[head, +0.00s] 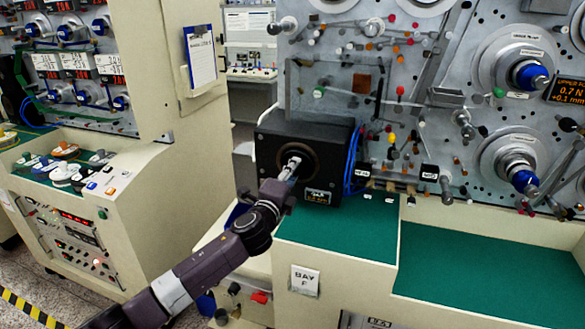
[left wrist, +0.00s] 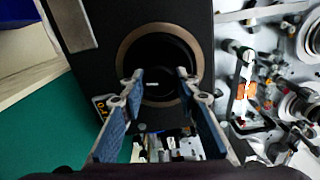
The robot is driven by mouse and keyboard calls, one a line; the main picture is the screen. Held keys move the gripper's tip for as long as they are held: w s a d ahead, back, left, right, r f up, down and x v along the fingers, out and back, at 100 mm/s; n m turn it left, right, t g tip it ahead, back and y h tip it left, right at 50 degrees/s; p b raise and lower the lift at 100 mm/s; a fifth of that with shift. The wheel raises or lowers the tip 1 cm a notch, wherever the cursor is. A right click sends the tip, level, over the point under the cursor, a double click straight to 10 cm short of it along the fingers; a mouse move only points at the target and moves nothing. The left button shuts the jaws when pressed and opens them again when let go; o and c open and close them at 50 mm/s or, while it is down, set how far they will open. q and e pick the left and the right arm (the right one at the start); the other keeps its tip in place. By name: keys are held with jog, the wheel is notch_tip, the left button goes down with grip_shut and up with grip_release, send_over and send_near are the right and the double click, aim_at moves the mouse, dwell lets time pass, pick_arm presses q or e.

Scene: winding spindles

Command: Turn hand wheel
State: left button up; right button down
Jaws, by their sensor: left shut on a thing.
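A black box (head: 332,150) stands on the green bench top, with a round hand wheel (head: 309,163) on its front face. In the left wrist view the hand wheel (left wrist: 160,52) shows as a dark disc inside a brown ring, with a small pale mark at its centre. My left gripper (head: 291,168) reaches the wheel from the front left. Its two fingers (left wrist: 159,78) sit on either side of the dark disc and are shut on it. In the head view the gripper hides part of the wheel. My right gripper is in neither view.
A small display (head: 318,196) sits low on the box's face. Blue cables (head: 352,165) run along its right side. A panel with spindles and knobs (head: 520,66) rises behind. The green bench top (head: 480,265) is clear at right. A cream cabinet (head: 115,205) stands left.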

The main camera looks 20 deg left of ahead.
pick_arm(q)
jog(key=shift+f+m+p, duration=0.1)
jog(key=shift+m+p, duration=0.7)
jog(key=shift+m, duration=1.3)
jog(key=o, duration=1.2)
jog(key=shift+c, duration=0.2)
jog(key=shift+s, duration=0.1)
jog(key=s, duration=1.2)
jog(key=shift+a, duration=0.2)
jog(key=shift+w, duration=0.1)
